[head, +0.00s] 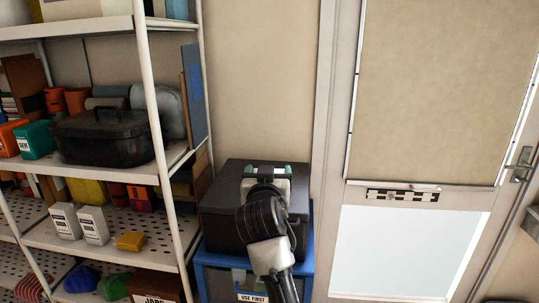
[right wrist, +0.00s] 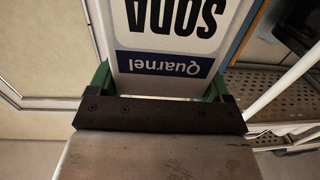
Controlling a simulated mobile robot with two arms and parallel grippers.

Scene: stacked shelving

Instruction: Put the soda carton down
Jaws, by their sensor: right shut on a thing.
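The soda carton (right wrist: 175,42) is white with a blue band reading Quarnel, and its lettering is upside down in the right wrist view. My right gripper (right wrist: 160,85) is shut on it, with a green finger along each side. In the head view my right gripper (head: 268,170) is over the dark grey box (head: 225,212) beside the shelving. There my gripper and arm hide the carton, so I cannot tell whether it touches the box. My left gripper is not in view.
The dark box sits on a blue crate (head: 215,258) labelled USE FIRST. White shelving (head: 160,120) on the left holds a black case (head: 105,138), two white cartons (head: 94,225) and a yellow box (head: 130,241). A door (head: 440,110) stands on the right.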

